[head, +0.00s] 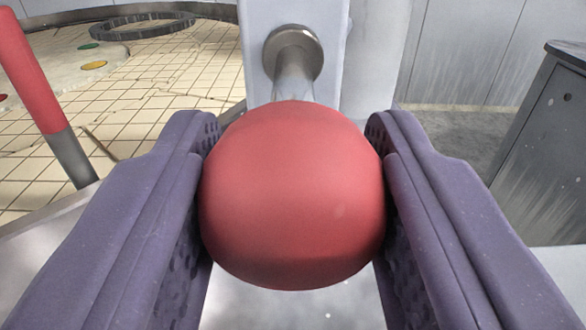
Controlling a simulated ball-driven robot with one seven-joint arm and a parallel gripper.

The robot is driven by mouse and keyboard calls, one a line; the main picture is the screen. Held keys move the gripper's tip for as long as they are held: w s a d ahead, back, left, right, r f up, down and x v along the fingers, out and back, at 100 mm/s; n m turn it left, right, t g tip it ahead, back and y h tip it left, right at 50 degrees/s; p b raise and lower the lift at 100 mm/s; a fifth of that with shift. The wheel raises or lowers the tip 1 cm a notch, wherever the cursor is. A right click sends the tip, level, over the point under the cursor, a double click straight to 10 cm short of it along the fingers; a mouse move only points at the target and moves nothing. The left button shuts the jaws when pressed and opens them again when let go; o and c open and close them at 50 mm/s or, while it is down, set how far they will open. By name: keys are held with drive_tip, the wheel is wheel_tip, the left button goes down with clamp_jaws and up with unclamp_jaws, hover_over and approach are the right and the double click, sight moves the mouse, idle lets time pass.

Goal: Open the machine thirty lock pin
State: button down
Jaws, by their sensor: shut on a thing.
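A round red knob (292,195) fills the middle of the head view. It sits at the near end of a short metal pin (293,84). The pin runs back into a round metal collar (293,52) on a pale upright plate (258,82). My gripper (292,170) has one purple ribbed finger on each side of the knob. Both fingers touch the knob, and the gripper is shut on it. The knob hides part of the pin and what lies directly behind it.
A red and grey post (38,85) leans at the left. Behind it is a cream tiled round surface (170,85) with a dark ring (142,25) on it. A grey cabinet (555,130) stands at the right. Grey floor (455,130) lies open between the plate and the cabinet.

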drive_tip(key=shift+r, duration=0.25)
drive_tip(key=c, duration=0.5)
unclamp_jaws()
drive_tip(key=shift+c, duration=0.2)
drive_tip(key=s+p, duration=0.1)
drive_tip(key=s, duration=0.7)
drive_tip(key=shift+w, duration=0.1)
